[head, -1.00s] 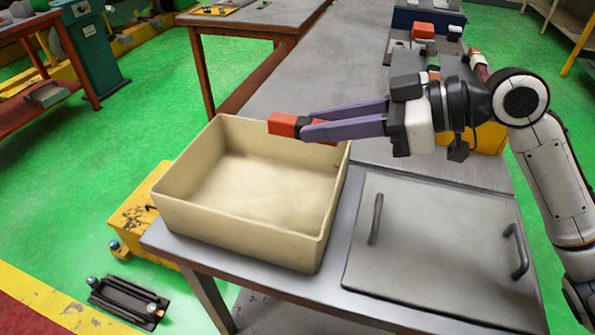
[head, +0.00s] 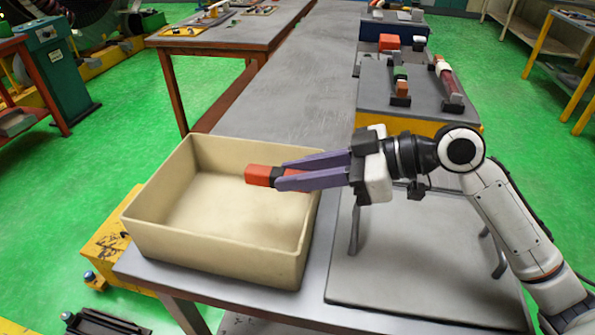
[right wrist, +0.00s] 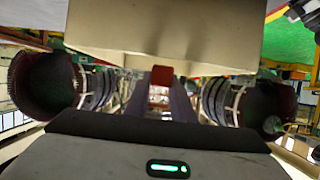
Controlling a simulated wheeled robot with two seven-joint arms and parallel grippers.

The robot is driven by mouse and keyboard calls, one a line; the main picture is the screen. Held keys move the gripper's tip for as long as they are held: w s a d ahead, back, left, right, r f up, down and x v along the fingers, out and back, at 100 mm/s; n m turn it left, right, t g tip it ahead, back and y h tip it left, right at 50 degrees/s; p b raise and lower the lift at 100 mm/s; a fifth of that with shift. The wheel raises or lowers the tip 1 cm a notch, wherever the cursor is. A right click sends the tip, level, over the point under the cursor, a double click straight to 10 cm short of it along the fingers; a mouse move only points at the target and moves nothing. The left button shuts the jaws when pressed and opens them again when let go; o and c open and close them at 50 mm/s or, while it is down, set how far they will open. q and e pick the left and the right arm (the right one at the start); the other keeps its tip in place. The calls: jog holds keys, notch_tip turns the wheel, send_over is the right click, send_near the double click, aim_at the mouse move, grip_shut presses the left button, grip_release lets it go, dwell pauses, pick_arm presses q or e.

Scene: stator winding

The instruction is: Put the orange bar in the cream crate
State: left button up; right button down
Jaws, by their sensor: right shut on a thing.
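The orange bar (head: 258,175) is orange-red with a dark band, and my right gripper (head: 283,176) is shut on it with long purple fingers. The bar lies level over the opening of the cream crate (head: 205,250), toward its right side. The fingers reach in across the crate's right wall. How high the bar is above the crate floor is hard to tell. The crate is open-topped, and its visible floor is empty. In the right wrist view a red end of the bar (right wrist: 160,76) shows between the fingers. My left gripper is not in view.
The crate stands on a grey bench (head: 262,90). Right of it is a flat grey panel (head: 410,275) with two upright handles, partly under my right arm. Behind are a yellow-sided stand (head: 468,140) with several parts and another workbench (head: 200,38).

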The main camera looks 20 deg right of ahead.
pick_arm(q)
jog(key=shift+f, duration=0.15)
pick_arm(e)
jog(key=shift+f, duration=0.35)
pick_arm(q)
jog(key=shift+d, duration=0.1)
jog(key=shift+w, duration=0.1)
pick_arm(e)
jog(key=c, duration=1.5)
grip_release()
jog(key=shift+c, duration=0.2)
jog(key=shift+r, duration=0.25)
jog(key=shift+r+p, duration=0.35)
jog(key=shift+r, duration=0.1)
pick_arm(q)
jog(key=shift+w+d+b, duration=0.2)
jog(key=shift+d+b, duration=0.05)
jog(key=shift+b, duration=0.75)
pick_arm(e)
jog(key=v, duration=1.2)
